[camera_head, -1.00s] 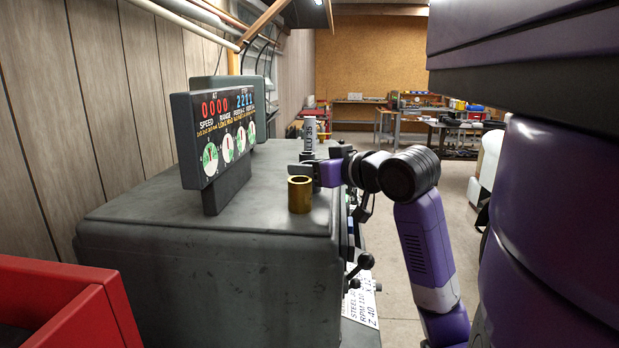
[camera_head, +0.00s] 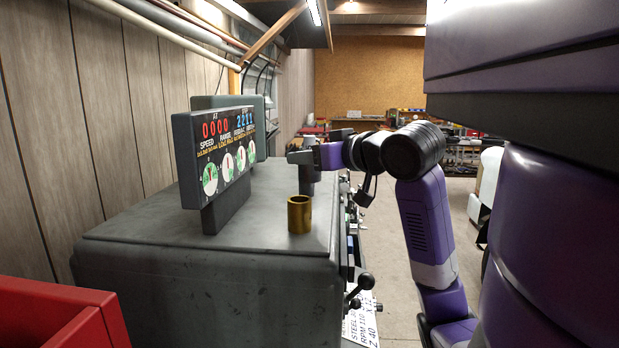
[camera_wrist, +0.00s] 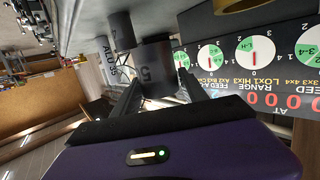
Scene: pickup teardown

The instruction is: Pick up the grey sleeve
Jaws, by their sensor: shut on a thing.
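My gripper (camera_head: 299,156) is above the top of the grey machine cabinet (camera_head: 200,252), near its far right part. In the head view the fingers largely hide that sleeve. A second, narrower grey cylinder (camera_wrist: 121,30) shows just beyond it in the wrist view. A grey piece (camera_head: 308,183) shows below my gripper in the head view; I cannot tell which of the two it is.
A brass sleeve (camera_head: 300,214) stands upright on the cabinet top, nearer than my gripper. A display panel (camera_head: 215,155) with dials stands to the left. A red bin (camera_head: 60,318) is at the lower left. Levers (camera_head: 360,287) stick out on the cabinet's right side.

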